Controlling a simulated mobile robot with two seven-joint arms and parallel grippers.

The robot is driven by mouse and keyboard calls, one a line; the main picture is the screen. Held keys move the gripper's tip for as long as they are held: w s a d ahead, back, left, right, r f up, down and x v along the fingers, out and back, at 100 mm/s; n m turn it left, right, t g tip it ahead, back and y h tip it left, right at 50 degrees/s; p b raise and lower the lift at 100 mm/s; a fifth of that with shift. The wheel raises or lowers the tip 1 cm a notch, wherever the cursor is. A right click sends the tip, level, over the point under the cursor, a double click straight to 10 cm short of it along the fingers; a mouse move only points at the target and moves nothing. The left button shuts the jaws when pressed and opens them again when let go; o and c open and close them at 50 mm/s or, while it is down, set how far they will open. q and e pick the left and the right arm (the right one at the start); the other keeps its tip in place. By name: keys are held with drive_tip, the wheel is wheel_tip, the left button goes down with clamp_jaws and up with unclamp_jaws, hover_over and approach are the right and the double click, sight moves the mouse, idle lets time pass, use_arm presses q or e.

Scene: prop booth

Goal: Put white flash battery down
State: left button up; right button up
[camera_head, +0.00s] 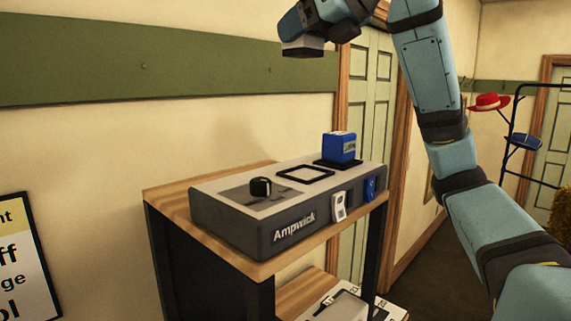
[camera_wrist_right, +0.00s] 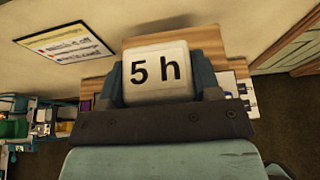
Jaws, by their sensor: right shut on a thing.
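My right gripper (camera_head: 303,38) is raised high at the top of the head view, shut on the white flash battery (camera_head: 302,48). In the right wrist view the battery (camera_wrist_right: 157,76), marked "5 h", sits between the two fingers. The grey Ampwick charger (camera_head: 240,222) stands below on the wooden shelf top, apart from the battery. Its left square bay (camera_head: 305,174) is empty. A blue battery (camera_head: 340,148) stands in its right bay. My left gripper is not in view.
The wooden top (camera_head: 168,203) has little bare room around the charger. A black knob (camera_head: 260,187) stands up on the charger's left. White (camera_head: 339,207) and blue (camera_head: 370,188) tags are on its front. A coat stand with a red hat (camera_head: 489,101) is at the right.

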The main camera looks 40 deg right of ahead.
drive_tip(key=f, duration=0.9)
drive_tip(key=s+f, duration=0.1)
drive_tip(key=f, duration=0.4)
drive_tip(key=shift+d+f, duration=0.1)
drive_tip(key=shift+f, duration=0.25)
drive_tip(key=shift+w+f, duration=0.15)
drive_tip(key=shift+f, duration=1.95)
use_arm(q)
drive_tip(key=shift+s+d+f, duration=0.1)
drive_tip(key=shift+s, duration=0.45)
use_arm(e)
drive_tip(key=shift+f, duration=0.15)
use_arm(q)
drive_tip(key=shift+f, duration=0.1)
use_arm(e)
drive_tip(key=shift+f, duration=0.1)
drive_tip(key=o, duration=1.1)
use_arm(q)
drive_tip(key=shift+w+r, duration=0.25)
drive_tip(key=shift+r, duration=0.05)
